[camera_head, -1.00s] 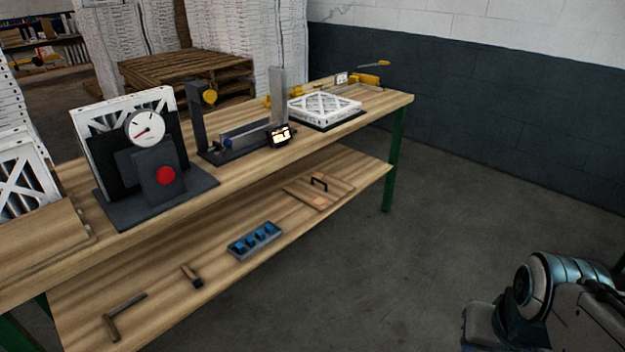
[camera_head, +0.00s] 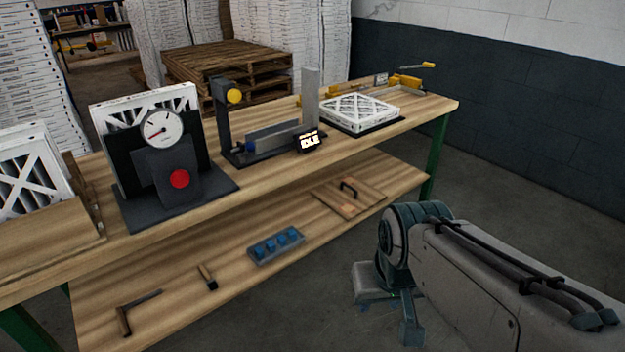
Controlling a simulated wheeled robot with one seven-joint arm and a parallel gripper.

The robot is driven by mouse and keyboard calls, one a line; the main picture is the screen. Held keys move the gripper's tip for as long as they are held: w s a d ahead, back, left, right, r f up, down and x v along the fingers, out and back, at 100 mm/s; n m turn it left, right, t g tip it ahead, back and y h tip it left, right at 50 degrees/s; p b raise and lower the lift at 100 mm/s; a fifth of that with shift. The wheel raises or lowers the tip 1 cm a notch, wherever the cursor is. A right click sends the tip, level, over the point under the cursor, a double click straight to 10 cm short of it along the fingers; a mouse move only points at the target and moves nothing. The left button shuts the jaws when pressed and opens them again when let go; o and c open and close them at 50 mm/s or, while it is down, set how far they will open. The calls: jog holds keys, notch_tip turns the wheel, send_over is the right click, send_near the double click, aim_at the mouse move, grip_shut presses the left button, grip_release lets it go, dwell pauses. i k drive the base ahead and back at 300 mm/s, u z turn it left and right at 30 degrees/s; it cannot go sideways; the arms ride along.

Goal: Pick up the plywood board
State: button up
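The plywood board (camera_head: 338,205) lies flat on the lower shelf of the workbench, toward its right end. It is a light brown panel with a black bar handle on top. My arm reaches in from the right edge of the head view, and its joint is in front of the bench, below and to the right of the board. The arm appears apart from the board.
The lower shelf (camera_head: 205,315) also holds a grey tray of blue parts (camera_head: 275,246), a brush-like tool (camera_head: 207,278) and an L-shaped tool (camera_head: 133,312). The bench top (camera_head: 275,177) above carries a dial gauge (camera_head: 162,132), a fixture and boxed filters. A green leg (camera_head: 437,155) stands at the right.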

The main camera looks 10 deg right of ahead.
aim_at(348, 195)
jog(key=z, duration=0.15)
jog(key=i, duration=0.95)
jog(key=z, duration=0.5)
